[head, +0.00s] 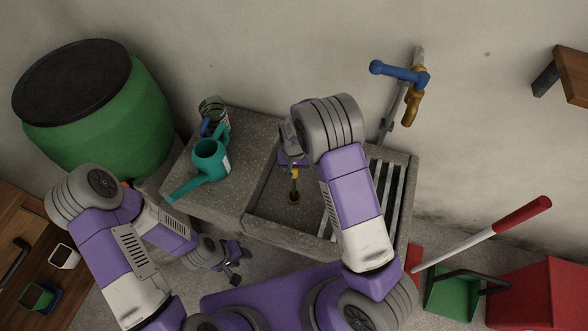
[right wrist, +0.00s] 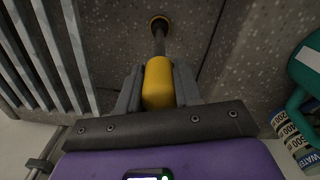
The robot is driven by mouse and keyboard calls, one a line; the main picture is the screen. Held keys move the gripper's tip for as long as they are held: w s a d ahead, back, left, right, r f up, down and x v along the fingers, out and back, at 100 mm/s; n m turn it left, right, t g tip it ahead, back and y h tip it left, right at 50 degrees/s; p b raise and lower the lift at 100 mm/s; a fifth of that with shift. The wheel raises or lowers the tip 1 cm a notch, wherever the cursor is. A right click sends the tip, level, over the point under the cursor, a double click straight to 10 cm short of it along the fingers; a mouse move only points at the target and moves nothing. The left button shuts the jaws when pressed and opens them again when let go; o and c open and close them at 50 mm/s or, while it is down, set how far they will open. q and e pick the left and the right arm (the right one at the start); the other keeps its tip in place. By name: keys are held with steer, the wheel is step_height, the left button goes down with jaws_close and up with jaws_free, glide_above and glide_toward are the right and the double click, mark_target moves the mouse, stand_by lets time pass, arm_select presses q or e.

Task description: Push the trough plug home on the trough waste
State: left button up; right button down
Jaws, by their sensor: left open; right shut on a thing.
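The trough plug is a yellow grip (right wrist: 158,82) on a dark stem; in the head view it shows as a small yellow and dark piece (head: 295,175). My right gripper (right wrist: 157,76) is shut on the yellow grip, reaching down into the trough basin (head: 264,212). It shows partly in the head view (head: 294,164), behind my arm. The stem's far end meets a brass-rimmed round waste (right wrist: 159,18) in the basin floor. I cannot tell how deep it sits. My left gripper (head: 235,268) is open and empty, low in front of the trough.
A blue-handled tap (head: 400,74) is on the wall behind. A green barrel (head: 110,125) stands at left.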

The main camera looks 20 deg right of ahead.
steer(key=shift+f+b, duration=0.65)
steer(key=shift+f, duration=0.35)
steer(key=c, duration=0.7)
jaws_free()
step_height(320, 180, up, 8)
steer(key=shift+f+p, duration=0.2)
steer(key=shift+p, duration=1.05)
